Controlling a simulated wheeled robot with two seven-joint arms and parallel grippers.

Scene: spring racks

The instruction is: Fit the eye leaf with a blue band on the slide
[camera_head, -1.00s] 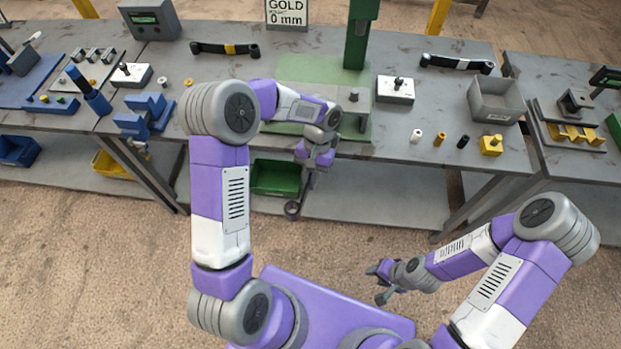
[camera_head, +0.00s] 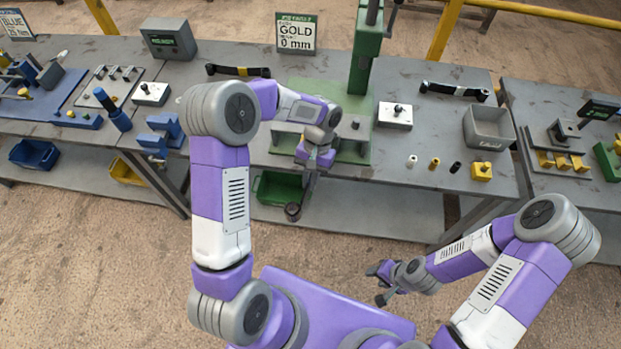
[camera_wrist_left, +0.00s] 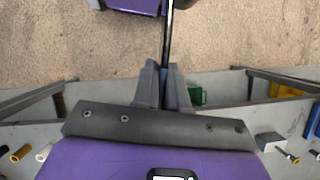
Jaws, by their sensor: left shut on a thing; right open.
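My left gripper (camera_head: 304,178) is shut on a dark leaf with a round eye (camera_head: 293,211) at its lower end. It hangs in front of the middle bench's front edge. In the left wrist view the leaf (camera_wrist_left: 167,40) is a thin dark bar seen edge-on between the fingers (camera_wrist_left: 163,88). My right gripper (camera_head: 381,284) is open and empty, low in front of the bench. A press with a green column (camera_head: 366,52) stands on a green plate behind my left gripper. I cannot tell which part is the slide.
A yellow-banded leaf (camera_head: 225,70) and a pale-banded leaf (camera_head: 440,87) lie on the bench. A grey bin (camera_head: 489,130), small coloured bushings (camera_head: 434,163) and a yellow block (camera_head: 481,171) are at right. Blue fixtures (camera_head: 160,135) are at left. The floor in front is clear.

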